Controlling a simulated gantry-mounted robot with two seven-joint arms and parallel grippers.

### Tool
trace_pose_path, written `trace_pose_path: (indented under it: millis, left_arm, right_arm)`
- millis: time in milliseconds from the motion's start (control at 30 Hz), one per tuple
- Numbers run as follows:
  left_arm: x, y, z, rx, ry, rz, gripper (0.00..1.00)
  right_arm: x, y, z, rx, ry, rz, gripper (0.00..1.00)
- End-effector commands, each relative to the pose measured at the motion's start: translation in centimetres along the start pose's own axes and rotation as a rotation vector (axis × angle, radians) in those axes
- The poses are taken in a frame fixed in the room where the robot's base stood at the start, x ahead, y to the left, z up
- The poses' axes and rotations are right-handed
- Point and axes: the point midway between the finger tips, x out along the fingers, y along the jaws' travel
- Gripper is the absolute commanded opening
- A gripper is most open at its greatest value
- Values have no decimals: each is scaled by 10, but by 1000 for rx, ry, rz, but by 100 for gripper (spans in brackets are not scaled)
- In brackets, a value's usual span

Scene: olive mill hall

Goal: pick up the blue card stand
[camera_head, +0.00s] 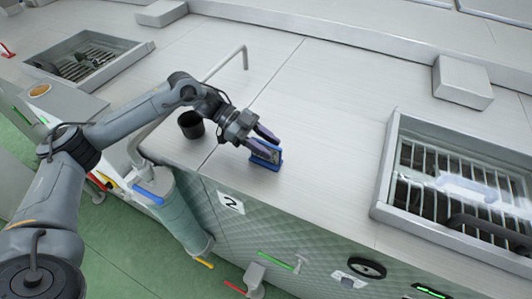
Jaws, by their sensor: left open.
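The blue card stand (266,162) is on the light metal worktop near its front edge. Its dark face shows between the finger parts. My left gripper (265,146) reaches in from the left and is open, with its purple-dark fingers around the upper part of the stand. I cannot tell whether the fingers touch it. The stand's upper edge is partly hidden by the gripper. My right gripper is not in view.
A black cup (191,125) stands left of the gripper, near a bent metal rail (228,62). A framed opening with bars (385,180) lies to the right, and another grated opening (128,44) at the upper left. The worktop behind the stand is clear.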

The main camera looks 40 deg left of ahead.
Motion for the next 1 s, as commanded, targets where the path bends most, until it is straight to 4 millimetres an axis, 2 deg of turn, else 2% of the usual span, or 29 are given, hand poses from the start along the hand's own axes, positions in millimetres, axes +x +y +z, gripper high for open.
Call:
trace_pose_path:
  millis: [67,333,767,1000]
  left_arm:
    - [0,0,0,0,0,0,41]
    - [0,0,0,1,0,0,0]
    - [-2,0,-3,1,0,0,0]
    - [-8,0,-19,2,0,0,0]
  right_arm:
    - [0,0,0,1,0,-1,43]
    - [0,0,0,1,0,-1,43]
    - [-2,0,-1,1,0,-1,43]
    - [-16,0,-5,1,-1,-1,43]
